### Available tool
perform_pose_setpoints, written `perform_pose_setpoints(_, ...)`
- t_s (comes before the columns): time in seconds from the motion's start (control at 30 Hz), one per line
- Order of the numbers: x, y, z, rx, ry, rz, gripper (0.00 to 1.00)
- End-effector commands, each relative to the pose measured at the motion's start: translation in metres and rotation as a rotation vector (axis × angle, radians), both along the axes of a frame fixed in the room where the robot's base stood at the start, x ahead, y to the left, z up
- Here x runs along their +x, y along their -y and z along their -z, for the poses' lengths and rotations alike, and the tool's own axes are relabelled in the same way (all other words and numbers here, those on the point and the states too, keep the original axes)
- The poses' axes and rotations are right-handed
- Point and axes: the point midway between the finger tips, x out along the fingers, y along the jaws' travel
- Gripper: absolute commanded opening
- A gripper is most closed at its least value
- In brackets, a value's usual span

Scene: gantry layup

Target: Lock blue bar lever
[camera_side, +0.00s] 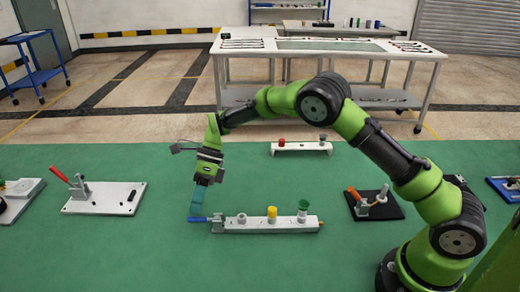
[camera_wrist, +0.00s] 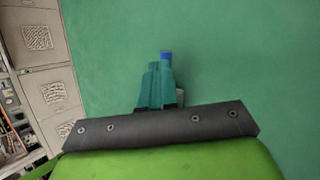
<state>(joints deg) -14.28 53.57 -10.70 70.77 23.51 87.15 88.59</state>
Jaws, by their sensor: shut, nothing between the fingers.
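The blue lever (camera_side: 198,219) lies about flat at the left end of a white bar (camera_side: 265,226), pointing left from a small grey clamp (camera_side: 217,220). My gripper (camera_side: 196,214) points down with its teal fingers shut and empty. The fingertips are right at the blue lever; whether they touch it I cannot tell. In the wrist view, the shut fingers (camera_wrist: 158,68) hide most of the lever, and only its blue end (camera_wrist: 166,56) shows past the tips. A bit of grey shows beside the fingers.
The bar carries a grey knob (camera_side: 241,218), a yellow knob (camera_side: 272,212) and a green cup-shaped piece (camera_side: 303,208). A white plate with a red-handled clamp (camera_side: 105,198) lies left. A black plate with an orange-handled clamp (camera_side: 374,206) lies right. Green mat in front is clear.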

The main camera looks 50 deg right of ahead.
Motion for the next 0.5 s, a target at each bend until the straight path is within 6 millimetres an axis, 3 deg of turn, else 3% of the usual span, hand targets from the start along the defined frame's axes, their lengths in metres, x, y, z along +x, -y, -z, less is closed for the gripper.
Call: perform_pose_setpoints(0.5, -0.0103, 0.0105, -0.0028, 0.0, 0.002, 0.0, 0.0)
